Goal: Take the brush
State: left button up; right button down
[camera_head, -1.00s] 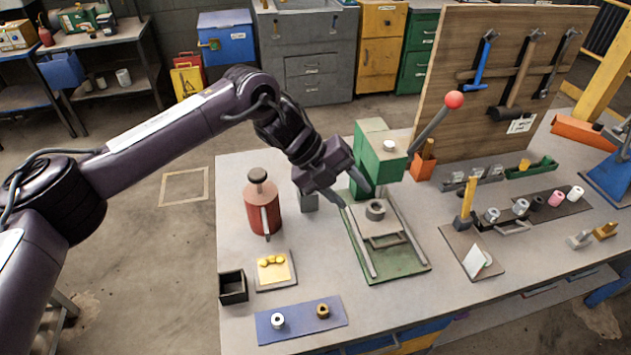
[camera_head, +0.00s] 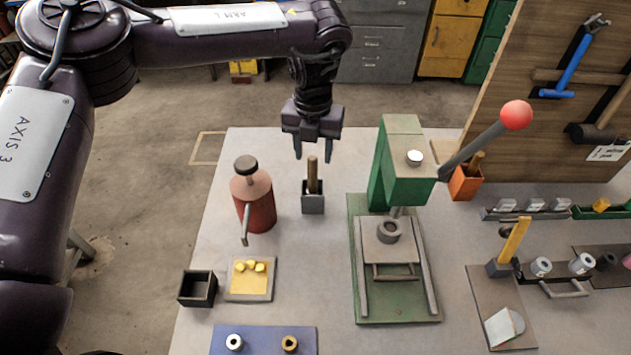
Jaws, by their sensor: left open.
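A brown wooden handle (camera_head: 312,172), which looks like the brush's, stands upright in a small grey holder (camera_head: 313,204) on the table. Its lower end is hidden inside the holder, so I see no bristles. My left gripper (camera_head: 313,153) points down with its fingers apart and empty. In the picture its fingertips lie on either side of the handle's top; I cannot tell how far above or behind it they are. My right gripper is not in view.
A red oil can (camera_head: 255,205) stands close left of the holder. A green press (camera_head: 403,170) with a red-knobbed lever stands close right. A black open box (camera_head: 198,288) and a yellow pad (camera_head: 249,279) lie nearer. An orange box (camera_head: 465,185) holds another wooden handle.

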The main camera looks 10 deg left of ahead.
aim_at(312, 168)
pick_arm(q)
notch_tip(312, 168, down, 2)
jog(key=shift+a+f+p, duration=0.1)
jog(key=shift+p, duration=0.6)
notch_tip(312, 168, down, 3)
jog(key=shift+f+p, duration=0.1)
jog(key=shift+p, duration=0.35)
jog(key=shift+f, duration=0.15)
grip_shut()
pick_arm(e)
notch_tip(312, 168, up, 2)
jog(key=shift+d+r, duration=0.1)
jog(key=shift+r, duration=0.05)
